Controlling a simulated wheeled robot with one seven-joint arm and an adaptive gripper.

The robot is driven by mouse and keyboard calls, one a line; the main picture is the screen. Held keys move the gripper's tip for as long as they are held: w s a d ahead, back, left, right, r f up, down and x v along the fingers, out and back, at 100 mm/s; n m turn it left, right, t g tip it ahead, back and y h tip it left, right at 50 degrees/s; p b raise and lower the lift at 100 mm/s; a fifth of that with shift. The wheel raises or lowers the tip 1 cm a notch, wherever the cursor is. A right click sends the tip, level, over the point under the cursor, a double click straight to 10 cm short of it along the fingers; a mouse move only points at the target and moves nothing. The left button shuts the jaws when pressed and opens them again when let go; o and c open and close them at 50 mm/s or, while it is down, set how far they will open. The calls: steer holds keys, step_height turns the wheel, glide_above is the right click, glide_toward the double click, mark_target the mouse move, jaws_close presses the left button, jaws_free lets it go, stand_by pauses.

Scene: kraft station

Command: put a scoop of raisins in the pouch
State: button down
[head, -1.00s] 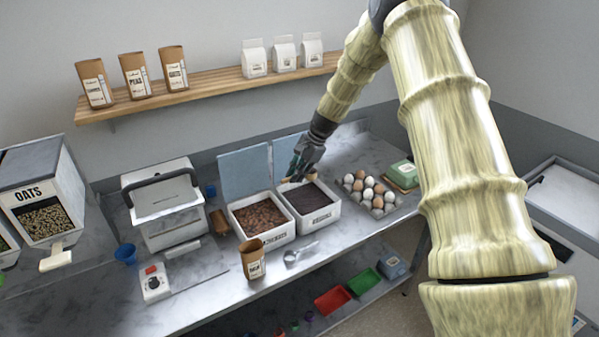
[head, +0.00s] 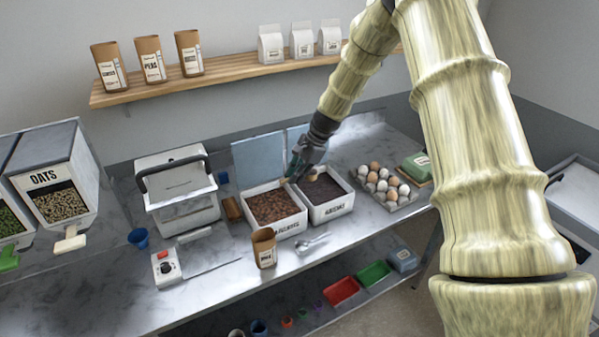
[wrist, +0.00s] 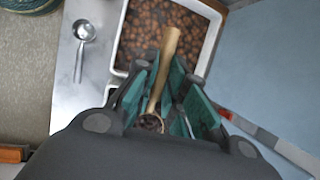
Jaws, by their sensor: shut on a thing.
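My gripper (head: 297,176) is shut on a wooden scoop (wrist: 168,62); its handle runs between the fingers in the wrist view. The scoop's bowl, close to the wrist, holds something dark, too small to name surely. The gripper is above the back of two white bins, near their dividing line. The right bin (head: 328,211) holds dark raisins (head: 322,189). The left bin (head: 290,226) holds brown nuts (head: 273,206). The kraft pouch (head: 265,254) stands upright on the counter in front of the left bin, apart from the gripper. Its inside is not clear.
A metal spoon (head: 314,242) lies in front of the bins. An egg tray (head: 388,199) is to the right. A white lidded box (head: 184,205), a device with a red button (head: 167,267) and a blue cup (head: 138,237) stand left. A shelf (head: 220,82) hangs behind.

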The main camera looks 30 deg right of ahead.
mark_target(286, 181)
steer(key=shift+s+a+r, duration=0.1)
steer(key=shift+s+a, duration=0.25)
steer(key=shift+a, duration=0.4)
steer(key=shift+s+a+f, duration=0.1)
steer(key=shift+s+a, duration=0.3)
steer(key=shift+a, duration=0.3)
steer(key=shift+s+a+r, duration=0.1)
steer(key=shift+s+a, duration=0.25)
steer(key=shift+a, duration=0.4)
steer(key=s+a, duration=0.5)
steer(key=a, duration=0.5)
steer(key=s+a, duration=0.5)
steer(key=a, duration=0.5)
steer(key=shift+f, duration=0.2)
steer(key=shift+y, duration=0.4)
